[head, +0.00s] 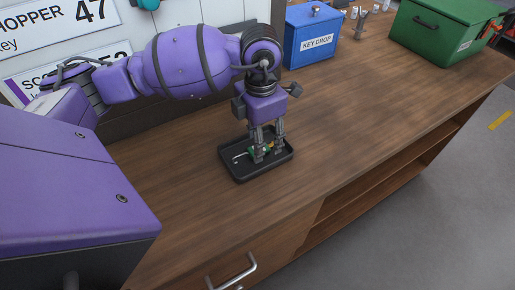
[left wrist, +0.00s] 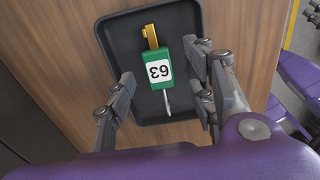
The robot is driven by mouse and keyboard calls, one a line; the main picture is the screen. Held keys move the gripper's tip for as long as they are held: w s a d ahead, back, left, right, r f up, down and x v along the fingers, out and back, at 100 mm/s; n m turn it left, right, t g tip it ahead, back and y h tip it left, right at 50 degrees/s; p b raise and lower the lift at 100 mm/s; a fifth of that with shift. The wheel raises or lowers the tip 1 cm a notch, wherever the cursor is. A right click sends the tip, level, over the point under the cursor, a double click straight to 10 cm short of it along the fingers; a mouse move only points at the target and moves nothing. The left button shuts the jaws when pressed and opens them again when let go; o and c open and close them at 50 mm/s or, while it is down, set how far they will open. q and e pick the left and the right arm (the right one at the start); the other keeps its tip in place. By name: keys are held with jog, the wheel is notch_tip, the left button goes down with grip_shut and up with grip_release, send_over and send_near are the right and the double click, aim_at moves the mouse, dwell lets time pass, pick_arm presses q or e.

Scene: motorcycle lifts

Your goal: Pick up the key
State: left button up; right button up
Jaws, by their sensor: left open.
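The key (left wrist: 151,36) has a brass-coloured part, a green tag (left wrist: 160,69) with a white label reading 63, and a thin silver part at its other end. It lies in a shallow black tray (left wrist: 117,27) on the wooden counter. In the head view the green tag (head: 266,148) shows between the fingers, partly hidden by them, in the tray (head: 252,173). My left gripper (head: 268,154) points down into the tray. It also shows in the left wrist view (left wrist: 158,62), open, with one finger on each side of the tag and visible gaps. My right gripper is in neither view.
A blue KEY DROP box (head: 312,42) stands behind the tray, against the wall. A green lidded box (head: 437,36) and small metal parts (head: 360,20) are farther right. The wooden counter (head: 350,110) right of the tray is clear.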

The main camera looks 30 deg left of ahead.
pick_arm(q)
notch_tip(320, 180, down, 2)
jog(key=shift+w+f, duration=0.1)
jog(key=shift+f, duration=0.1)
jog(key=c, duration=1.1)
jog(key=shift+r, duration=0.15)
jog(key=shift+r, duration=0.2)
notch_tip(320, 180, up, 2)
jog(key=shift+a+r, duration=0.1)
jog(key=s+r, duration=0.1)
jog(key=r, duration=0.1)
jog(key=s+a+r, duration=0.1)
jog(key=s+r, duration=0.1)
jog(key=s+a+r, duration=0.1)
jog(key=r, duration=0.1)
jog(key=shift+s+a+r, duration=0.1)
jog(key=shift+s+a, duration=0.1)
jog(key=shift+a, duration=0.05)
jog(key=s+a+r, duration=0.1)
jog(key=s, duration=0.1)
jog(key=s+a+r, duration=0.1)
jog(key=s, duration=0.2)
jog(key=s+a+r, duration=0.1)
jog(key=s+a, duration=0.1)
jog(key=shift+s+r, duration=0.4)
